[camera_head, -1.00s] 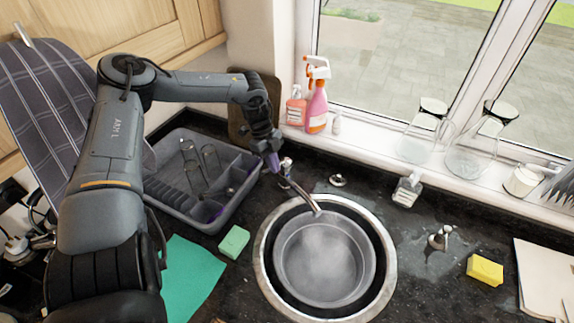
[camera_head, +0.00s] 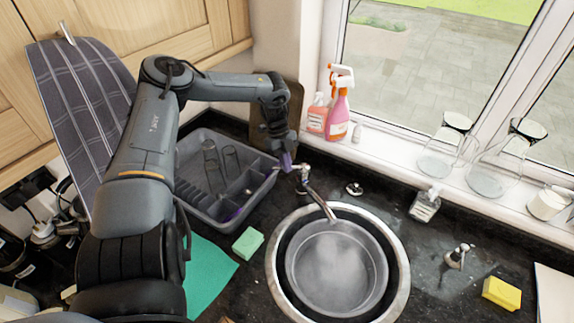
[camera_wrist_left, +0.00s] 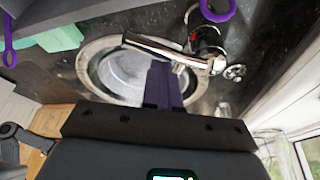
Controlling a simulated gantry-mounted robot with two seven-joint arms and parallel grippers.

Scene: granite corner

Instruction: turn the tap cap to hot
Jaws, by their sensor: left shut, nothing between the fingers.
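The chrome tap (camera_head: 318,198) stands at the back left rim of the round sink, its spout angled over the grey bowl (camera_head: 350,302) in it. The tap's cap (camera_head: 304,172) is at the top of its body. My left gripper (camera_head: 287,164) is close to the left of the cap, purple fingers pointing down; I cannot tell whether they touch it. My right gripper is out of view.
A grey dish rack (camera_head: 222,180) with glasses stands left of the tap. Pink bottles (camera_head: 339,112) stand on the sill behind. A soap dispenser (camera_head: 425,205) is to the right. A green sponge (camera_head: 248,243) lies on the counter left of the sink.

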